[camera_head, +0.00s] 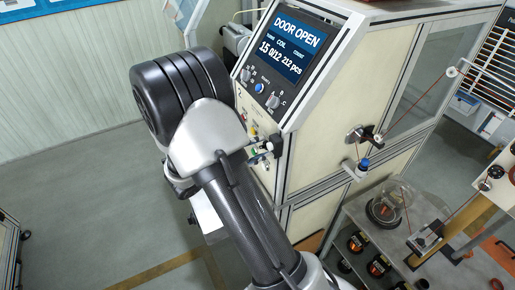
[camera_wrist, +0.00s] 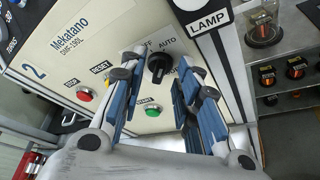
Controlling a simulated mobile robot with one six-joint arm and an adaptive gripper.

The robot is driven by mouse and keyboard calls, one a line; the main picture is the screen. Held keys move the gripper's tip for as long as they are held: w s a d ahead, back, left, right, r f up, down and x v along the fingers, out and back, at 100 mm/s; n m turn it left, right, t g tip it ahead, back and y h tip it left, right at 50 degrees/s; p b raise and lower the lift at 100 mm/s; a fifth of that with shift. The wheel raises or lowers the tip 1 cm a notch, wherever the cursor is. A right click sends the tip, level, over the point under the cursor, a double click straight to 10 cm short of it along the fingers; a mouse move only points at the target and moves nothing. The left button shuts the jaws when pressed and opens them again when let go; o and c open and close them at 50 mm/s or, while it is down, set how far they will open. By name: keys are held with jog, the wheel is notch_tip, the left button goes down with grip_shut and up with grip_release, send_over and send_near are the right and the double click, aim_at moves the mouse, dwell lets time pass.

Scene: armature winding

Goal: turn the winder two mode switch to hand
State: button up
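The mode switch (camera_wrist: 160,68) is a round black knob on the cream panel marked 2 and Mekatano in the wrist view. The word AUTO shows at its upper right, and a partly covered label sits at its upper left. I cannot tell exactly which label the knob points at. My gripper (camera_wrist: 162,80) is open, with one blue-padded finger on each side of the knob. I cannot tell whether either finger touches it. In the head view, winder two (camera_head: 330,130) stands right of my arm, its screen (camera_head: 287,47) reading DOOR OPEN. My arm hides the switch there.
Near the switch are a red button (camera_wrist: 84,95), a yellow button (camera_wrist: 101,75) and a green button (camera_wrist: 152,110). A shelf (camera_head: 345,220) with copper spools stands right of the winder.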

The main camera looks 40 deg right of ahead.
jog(key=shift+d, duration=0.35)
jog(key=shift+c, duration=0.4)
grip_shut()
